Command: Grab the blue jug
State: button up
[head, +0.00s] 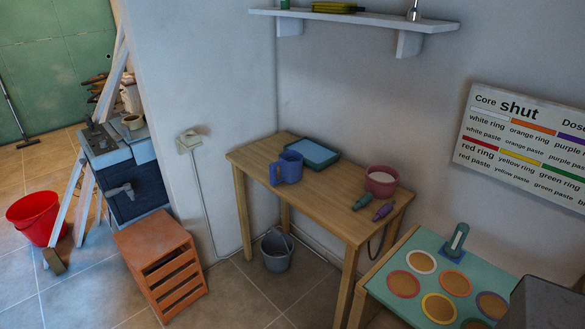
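The blue jug (288,167) stands upright on the wooden table (335,205), near its back left part. Its handle (273,174) points to the left. The jug stands close to a blue tray at its back right; I cannot tell whether they touch. My gripper is not visible in this head view.
A blue tray (317,152), a pink pot (381,182) and two small bottles, green (362,201) and purple (383,212), share the table. A grey bucket (277,252) stands beneath. An orange crate (160,262) and a mint ring-marked table (400,262) flank it. A shelf (350,17) hangs above.

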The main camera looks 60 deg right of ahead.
aim_at(291, 162)
jog(key=u, duration=0.05)
jog(key=i, duration=0.95)
jog(key=z, duration=0.05)
